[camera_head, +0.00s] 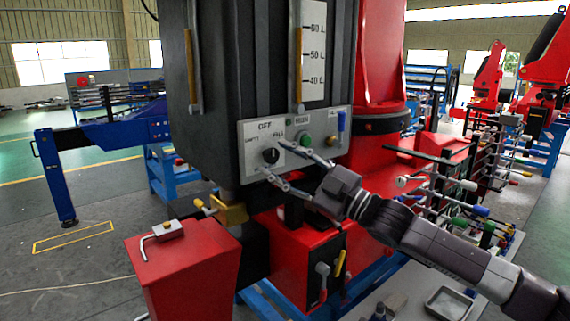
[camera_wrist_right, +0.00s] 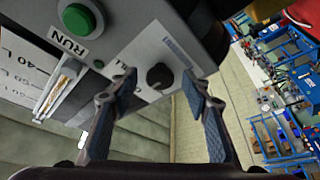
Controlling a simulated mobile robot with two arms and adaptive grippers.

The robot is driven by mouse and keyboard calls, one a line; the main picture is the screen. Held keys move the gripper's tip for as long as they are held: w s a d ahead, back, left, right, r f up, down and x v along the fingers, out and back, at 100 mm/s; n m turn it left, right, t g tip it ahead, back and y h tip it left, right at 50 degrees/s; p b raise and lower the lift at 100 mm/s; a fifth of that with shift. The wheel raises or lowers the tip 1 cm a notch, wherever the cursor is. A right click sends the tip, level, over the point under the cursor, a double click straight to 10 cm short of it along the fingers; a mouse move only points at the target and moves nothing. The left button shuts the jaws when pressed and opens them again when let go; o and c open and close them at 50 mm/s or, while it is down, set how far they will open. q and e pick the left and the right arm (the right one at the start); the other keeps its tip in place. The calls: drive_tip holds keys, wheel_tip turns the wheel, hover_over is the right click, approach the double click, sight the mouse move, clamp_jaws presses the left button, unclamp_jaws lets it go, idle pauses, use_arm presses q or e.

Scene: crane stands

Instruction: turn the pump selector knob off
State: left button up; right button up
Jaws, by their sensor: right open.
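The pump selector knob (camera_head: 271,155) is a small black dial on the light control panel (camera_head: 252,132) of the dark tank, with OFF above it and two more labels beside it. It also shows in the right wrist view as a black knob (camera_wrist_right: 160,76). My right gripper (camera_head: 270,157) is open at the panel, one finger above the knob and one below. In the right wrist view, its fingertips (camera_wrist_right: 159,80) appear on either side of the knob. Whether they touch it cannot be told. My left gripper is not in view.
A green button (camera_head: 304,140) marked RUN and a blue switch (camera_head: 341,121) share the panel, right of the knob. A level gauge (camera_head: 312,55) is above. A red box (camera_head: 185,270) stands lower left, and a rack of levers (camera_head: 455,195) is at right.

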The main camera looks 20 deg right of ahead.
drive_tip(key=v, duration=1.2)
drive_tip(key=shift+d, duration=0.1)
idle(0.8)
